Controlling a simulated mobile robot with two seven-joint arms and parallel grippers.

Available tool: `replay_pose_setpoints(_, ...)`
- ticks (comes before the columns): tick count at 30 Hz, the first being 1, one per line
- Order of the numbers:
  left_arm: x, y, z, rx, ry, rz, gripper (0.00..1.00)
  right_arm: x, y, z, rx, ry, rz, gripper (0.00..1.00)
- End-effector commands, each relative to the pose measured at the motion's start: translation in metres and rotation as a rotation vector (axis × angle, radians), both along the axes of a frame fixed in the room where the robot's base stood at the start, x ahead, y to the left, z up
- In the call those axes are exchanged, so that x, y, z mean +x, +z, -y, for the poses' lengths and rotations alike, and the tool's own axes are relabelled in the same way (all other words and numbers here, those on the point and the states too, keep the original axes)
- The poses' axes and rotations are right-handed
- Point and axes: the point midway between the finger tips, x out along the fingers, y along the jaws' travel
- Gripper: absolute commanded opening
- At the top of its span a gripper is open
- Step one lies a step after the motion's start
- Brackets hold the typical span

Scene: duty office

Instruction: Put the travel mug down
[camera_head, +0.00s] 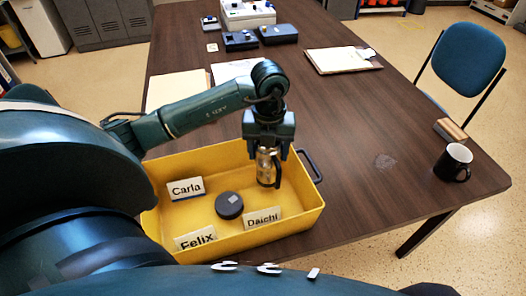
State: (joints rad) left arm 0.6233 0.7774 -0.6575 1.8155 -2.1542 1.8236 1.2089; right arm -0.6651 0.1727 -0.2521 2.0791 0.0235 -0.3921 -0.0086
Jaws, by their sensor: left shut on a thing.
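My left gripper (268,148) points down over the back right part of a yellow tray (290,223). In the tray, name cards read Carla (186,189), Daichi (263,218) and Felix (196,238). A dark round puck-like thing (229,205) lies between them. My right gripper is not in view.
A black mug (453,163) and a small brown block (450,130) stand near the table's right edge. Folders (342,60), dark boxes (278,34) and a white device (247,13) lie further back. The brown table (350,125) is clear right of the tray. A blue chair (468,60) stands beyond.

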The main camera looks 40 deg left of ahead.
Motion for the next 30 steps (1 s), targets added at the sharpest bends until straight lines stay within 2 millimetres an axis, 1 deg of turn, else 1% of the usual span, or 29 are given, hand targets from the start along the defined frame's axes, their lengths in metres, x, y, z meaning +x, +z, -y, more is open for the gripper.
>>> replay_pose_setpoints(4, 0.000, -0.012, 0.000, 0.000, 0.000, -0.001, 0.16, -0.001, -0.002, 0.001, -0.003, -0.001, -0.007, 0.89)
replay_pose_setpoints(9, -0.001, -0.036, 0.000, 0.001, -0.001, -0.003, 0.16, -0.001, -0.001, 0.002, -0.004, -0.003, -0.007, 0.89)
replay_pose_setpoints(10, -0.001, -0.038, 0.000, 0.002, -0.001, -0.001, 0.16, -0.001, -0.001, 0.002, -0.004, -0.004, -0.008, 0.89)
replay_pose_setpoints(17, 0.000, -0.039, 0.000, 0.002, -0.002, 0.003, 0.16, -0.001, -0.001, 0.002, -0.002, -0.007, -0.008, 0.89)
replay_pose_setpoints(20, 0.000, -0.042, 0.000, 0.001, -0.002, 0.002, 0.16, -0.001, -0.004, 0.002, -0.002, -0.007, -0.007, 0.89)
replay_pose_setpoints(21, 0.000, -0.043, 0.000, 0.001, -0.002, 0.000, 0.63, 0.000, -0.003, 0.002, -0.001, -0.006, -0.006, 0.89)
replay_pose_setpoints(28, 0.000, -0.042, 0.000, 0.001, -0.002, 0.000, 0.81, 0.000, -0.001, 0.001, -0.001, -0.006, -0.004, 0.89)
replay_pose_setpoints(29, 0.000, -0.042, 0.000, 0.001, -0.002, 0.000, 0.84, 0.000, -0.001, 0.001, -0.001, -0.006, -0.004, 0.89)
replay_pose_setpoints(30, 0.000, -0.042, 0.000, 0.001, -0.002, 0.000, 0.84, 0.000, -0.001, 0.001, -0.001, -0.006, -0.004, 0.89)
